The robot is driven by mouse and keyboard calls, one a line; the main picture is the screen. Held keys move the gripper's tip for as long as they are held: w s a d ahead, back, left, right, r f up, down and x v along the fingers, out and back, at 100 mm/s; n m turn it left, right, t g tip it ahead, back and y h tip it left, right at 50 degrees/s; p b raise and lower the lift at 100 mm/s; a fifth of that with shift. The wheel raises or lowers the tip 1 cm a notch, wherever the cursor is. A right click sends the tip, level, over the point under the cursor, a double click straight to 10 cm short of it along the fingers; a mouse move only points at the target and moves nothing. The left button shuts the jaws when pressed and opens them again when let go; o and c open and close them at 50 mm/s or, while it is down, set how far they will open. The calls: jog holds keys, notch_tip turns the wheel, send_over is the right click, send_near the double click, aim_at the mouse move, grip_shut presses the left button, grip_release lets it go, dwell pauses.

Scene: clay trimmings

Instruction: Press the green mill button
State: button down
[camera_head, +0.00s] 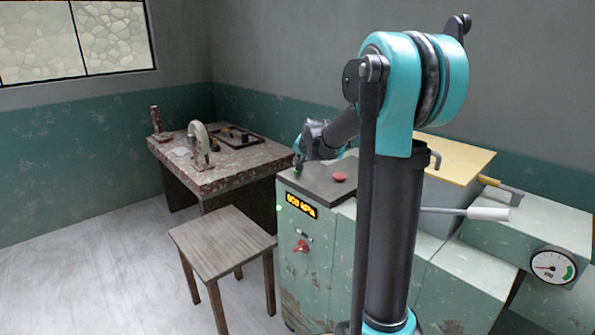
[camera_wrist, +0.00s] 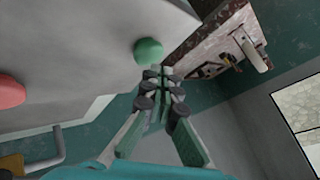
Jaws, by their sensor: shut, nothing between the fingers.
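The green mill button (camera_wrist: 148,51) is a round dome on the grey panel top, seen in the wrist view just beyond my fingertips. My gripper (camera_wrist: 160,72) is shut and empty, its tips just beside and below the button in the picture. I cannot tell whether they touch it. In the head view my gripper (camera_head: 298,168) points down at the left corner of the mill's dark panel (camera_head: 318,188). The green button is hard to make out there behind the fingers. A red button (camera_head: 339,177) sits to the right; it also shows in the wrist view (camera_wrist: 12,92).
The mill's green cabinet (camera_head: 305,255) has an orange display (camera_head: 301,205) and a red knob (camera_head: 301,246). A wooden stool (camera_head: 222,243) stands at the left front. A stone-topped table (camera_head: 220,172) stands behind it. A lever (camera_head: 487,213) juts out right of my arm.

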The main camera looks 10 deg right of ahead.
jog(key=shift+r, duration=0.25)
jog(key=shift+r, duration=2.4)
